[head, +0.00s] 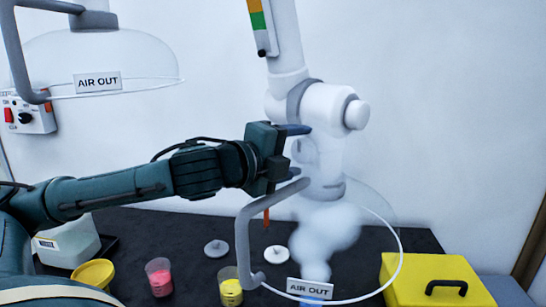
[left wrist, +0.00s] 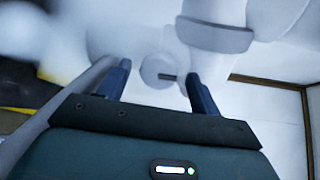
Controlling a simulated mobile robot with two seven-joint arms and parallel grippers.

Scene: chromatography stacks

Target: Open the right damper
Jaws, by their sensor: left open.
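The right extraction arm is white and jointed (head: 285,55), with a clear hood (head: 385,225) labelled AIR OUT (head: 309,289) at its lower end. A round white knob-like part (left wrist: 155,70) with a small dark bar shows between my fingers in the left wrist view. It looks like the damper knob, but I cannot be sure. My left gripper (head: 298,153) is open beside the arm's lower joint, above the hood's grey handle (head: 243,240). Its two dark fingers (left wrist: 157,74) are apart with nothing clamped. Contact with the round part cannot be told. My right gripper is not in view.
A second hood (head: 140,62) hangs at upper left, near a switch box (head: 30,118). The dark bench (head: 180,230) holds a pink beaker (head: 159,278), a yellow beaker (head: 230,288), white lids (head: 277,253) and a yellow case (head: 400,270). Pale vapour (head: 320,235) rises under the right hood.

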